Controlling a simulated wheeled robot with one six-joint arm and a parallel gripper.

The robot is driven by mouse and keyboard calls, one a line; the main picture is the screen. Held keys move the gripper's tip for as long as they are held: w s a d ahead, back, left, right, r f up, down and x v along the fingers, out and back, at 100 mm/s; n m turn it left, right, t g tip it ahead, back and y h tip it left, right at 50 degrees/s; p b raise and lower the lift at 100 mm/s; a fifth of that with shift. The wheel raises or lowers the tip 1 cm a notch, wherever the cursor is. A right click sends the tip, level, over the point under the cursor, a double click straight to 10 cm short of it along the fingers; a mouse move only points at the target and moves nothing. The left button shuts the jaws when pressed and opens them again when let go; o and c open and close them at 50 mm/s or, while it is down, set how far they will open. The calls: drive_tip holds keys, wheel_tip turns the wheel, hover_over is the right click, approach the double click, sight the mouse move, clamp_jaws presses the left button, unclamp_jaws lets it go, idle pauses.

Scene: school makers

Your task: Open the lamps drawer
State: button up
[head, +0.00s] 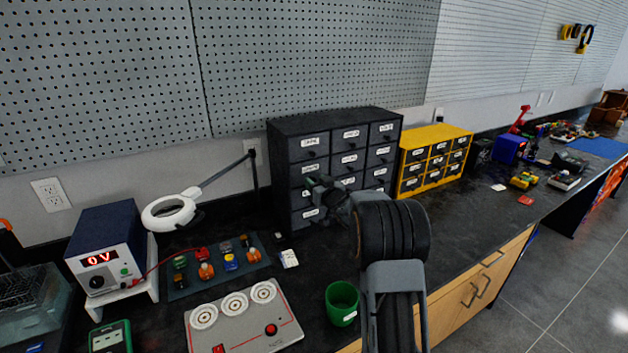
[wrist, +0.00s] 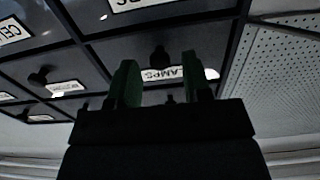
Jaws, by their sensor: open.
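The lamps drawer (wrist: 205,92) is a dark drawer front with a white label reading LAMPS. It appears shut in the wrist view. Its small dark knob (wrist: 160,57) shows between my two green fingertips. My gripper (wrist: 160,82) is open, with one finger to each side of the knob and nothing clearly held. I cannot tell whether the fingers touch the knob. In the head view my gripper (head: 318,184) is in front of the dark drawer cabinet (head: 292,131), at its left column, and my arm hides part of the lower drawers.
A yellow drawer unit (head: 436,135) stands right of the dark cabinet. A magnifier lamp (head: 170,211) stands at the left, near a power supply (head: 105,250). A green cup (head: 341,303) and a panel with round dials (head: 243,318) sit on the bench below.

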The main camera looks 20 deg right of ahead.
drive_tip(key=shift+w+a, duration=0.1)
drive_tip(key=shift+w, duration=0.7)
drive_tip(key=shift+c, duration=0.3)
clamp_jaws()
